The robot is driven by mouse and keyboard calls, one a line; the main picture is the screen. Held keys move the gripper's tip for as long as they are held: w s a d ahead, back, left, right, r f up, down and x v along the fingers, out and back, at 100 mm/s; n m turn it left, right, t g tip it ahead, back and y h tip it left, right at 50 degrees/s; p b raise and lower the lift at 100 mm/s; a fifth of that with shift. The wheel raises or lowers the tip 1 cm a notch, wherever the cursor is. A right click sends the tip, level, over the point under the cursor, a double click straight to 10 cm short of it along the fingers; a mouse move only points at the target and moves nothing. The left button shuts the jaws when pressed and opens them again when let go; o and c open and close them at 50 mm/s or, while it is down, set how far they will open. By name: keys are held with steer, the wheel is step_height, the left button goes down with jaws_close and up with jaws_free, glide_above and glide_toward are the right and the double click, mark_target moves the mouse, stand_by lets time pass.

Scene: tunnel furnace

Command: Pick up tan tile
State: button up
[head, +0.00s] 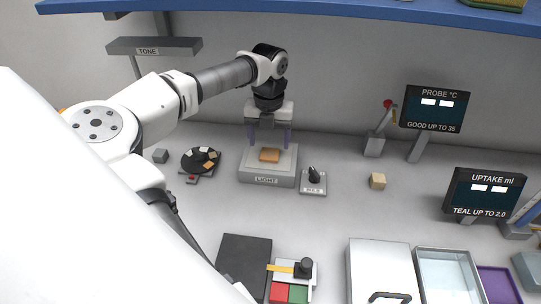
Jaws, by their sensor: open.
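A tan-orange tile (269,155) lies on the pale top of the box labelled LIGHT (267,178). My gripper (270,141) points down over this box, with its two fingers apart and nothing held between them. The fingers stand to the left and right of the tile, around or just above its level; I cannot tell whether they touch the box. A paler beige block (378,181) sits on the table to the right. Smaller tan and white pieces lie on a round black plate (190,165) to the left.
A small device with a black knob (313,180) stands close right of the light box. A grey cube (161,156) is at left. PROBE (433,108) and UPTAKE (485,193) displays stand at right. A blue shelf (300,8) spans above. Trays and a black panel (243,262) fill the front.

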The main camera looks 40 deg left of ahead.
mark_target(270, 155)
step_height(270, 155, down, 4)
steer(key=shift+w+f+b, duration=0.1)
steer(key=shift+b, duration=0.75)
steer(key=c, duration=1.1)
steer(key=shift+r, duration=0.25)
steer(key=shift+c, duration=0.3)
